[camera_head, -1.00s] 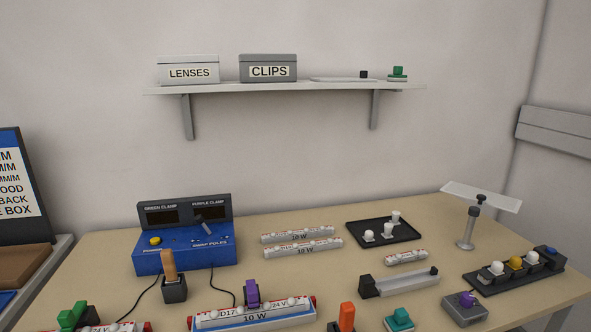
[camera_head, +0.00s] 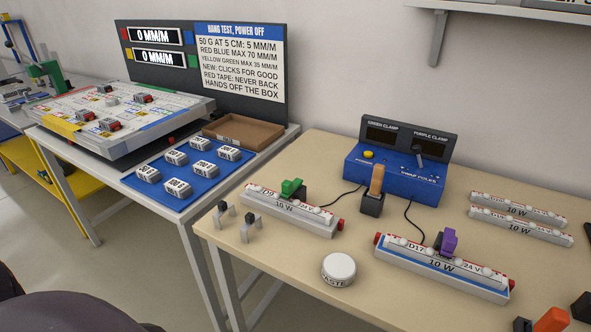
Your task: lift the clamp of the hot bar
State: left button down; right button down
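Two 10 W light bars lie on the beige table. The left bar (camera_head: 283,211) carries a green clamp (camera_head: 292,187) near its middle. The right bar (camera_head: 440,267), with a blue lower edge and red ends, carries a purple clamp (camera_head: 449,242) on top. A blue power box (camera_head: 395,174) stands behind them, with dark displays labelled green clamp and purple clamp. I cannot tell from the picture which bar is hot. Neither gripper is in view.
An orange-handled tool in a dark stand (camera_head: 372,203) is between the bars. Black cables run from the box. A hang-test board (camera_head: 243,62) stands left.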

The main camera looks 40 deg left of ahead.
aim_at(288, 187)
jog(key=u, duration=1.15)
